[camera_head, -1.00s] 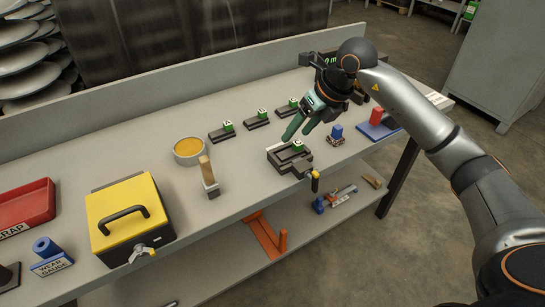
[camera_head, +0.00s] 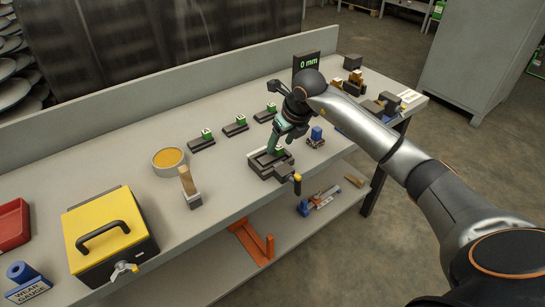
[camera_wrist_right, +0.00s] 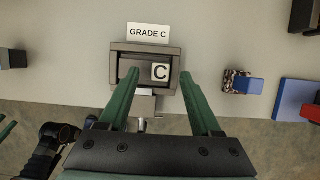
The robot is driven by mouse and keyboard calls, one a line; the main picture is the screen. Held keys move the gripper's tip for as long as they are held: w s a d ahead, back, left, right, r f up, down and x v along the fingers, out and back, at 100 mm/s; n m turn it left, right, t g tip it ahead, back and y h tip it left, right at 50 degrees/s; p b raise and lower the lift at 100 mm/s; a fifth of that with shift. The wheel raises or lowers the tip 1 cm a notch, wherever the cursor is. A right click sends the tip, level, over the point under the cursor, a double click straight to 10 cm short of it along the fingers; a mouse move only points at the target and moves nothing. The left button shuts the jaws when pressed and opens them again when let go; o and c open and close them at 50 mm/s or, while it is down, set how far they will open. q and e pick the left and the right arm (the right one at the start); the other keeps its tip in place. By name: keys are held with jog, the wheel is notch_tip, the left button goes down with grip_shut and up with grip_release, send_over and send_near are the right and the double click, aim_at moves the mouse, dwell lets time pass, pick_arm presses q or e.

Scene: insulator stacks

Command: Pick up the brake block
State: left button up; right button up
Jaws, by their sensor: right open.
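The same holder shows in the head view (camera_head: 258,168). I cannot tell whether this is the brake block. My right gripper (camera_head: 272,151) points down over the holder. In the right wrist view its green fingers (camera_wrist_right: 159,76) are open, one on each side of the tagged block. Contact cannot be judged. A green piece (camera_wrist_right: 6,129) at the left edge appears to be part of my left gripper, mostly cut off.
Dark plates with green tags (camera_head: 236,125) lie behind the holder. A blue-topped block (camera_head: 316,134) stands close to its right. A yellow-filled bowl (camera_head: 168,161), a wooden-handled brush (camera_head: 189,188) and a yellow box (camera_head: 108,233) stand left. A 0 mm display (camera_head: 307,63) stands behind.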

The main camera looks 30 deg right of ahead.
jog(key=shift+x, duration=0.85)
jog(key=shift+c, duration=0.2)
grip_shut()
jog(key=shift+w+r, duration=0.1)
